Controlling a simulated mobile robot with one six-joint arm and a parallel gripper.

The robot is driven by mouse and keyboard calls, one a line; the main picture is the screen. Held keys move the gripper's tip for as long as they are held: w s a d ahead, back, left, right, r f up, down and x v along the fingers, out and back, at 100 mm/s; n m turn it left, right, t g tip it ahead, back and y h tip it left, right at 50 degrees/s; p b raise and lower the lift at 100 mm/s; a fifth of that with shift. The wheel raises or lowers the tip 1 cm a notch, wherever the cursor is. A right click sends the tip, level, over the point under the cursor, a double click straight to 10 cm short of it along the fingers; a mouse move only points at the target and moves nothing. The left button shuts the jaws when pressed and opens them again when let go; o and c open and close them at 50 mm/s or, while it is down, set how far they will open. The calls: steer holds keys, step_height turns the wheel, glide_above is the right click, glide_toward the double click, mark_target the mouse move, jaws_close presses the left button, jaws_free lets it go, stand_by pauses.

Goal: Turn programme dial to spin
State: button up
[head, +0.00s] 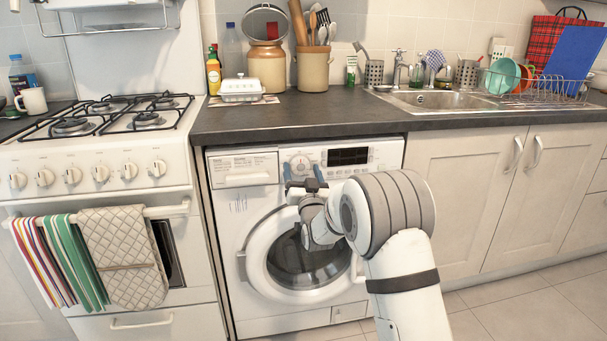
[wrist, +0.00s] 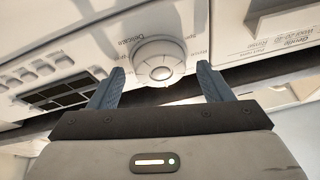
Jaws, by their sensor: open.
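The programme dial (head: 300,163) is a round white knob on the upper front panel of the white washer (head: 228,221). In the wrist view the dial (wrist: 157,60) sits ahead of my gripper, slightly left of the middle between its fingers, with printed programme words such as "Delicate" around it. My gripper (wrist: 161,82) is open, with its two blue-grey fingers apart and nothing between them. In the head view the gripper (head: 301,171) is in front of the dial and partly covers it. I cannot tell whether the fingertips reach past the dial's face. The dial's pointer setting is too small to read.
The dark display (head: 348,156) is right of the dial, and the detergent drawer (head: 243,168) is left. The round door (head: 292,277) below is shut. The worktop (head: 420,121) overhangs above. The stove (head: 95,170) stands left and a cupboard (head: 465,190) right.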

steer(key=shift+c, duration=0.4)
steer(key=shift+d, duration=0.1)
steer(key=c, duration=0.9)
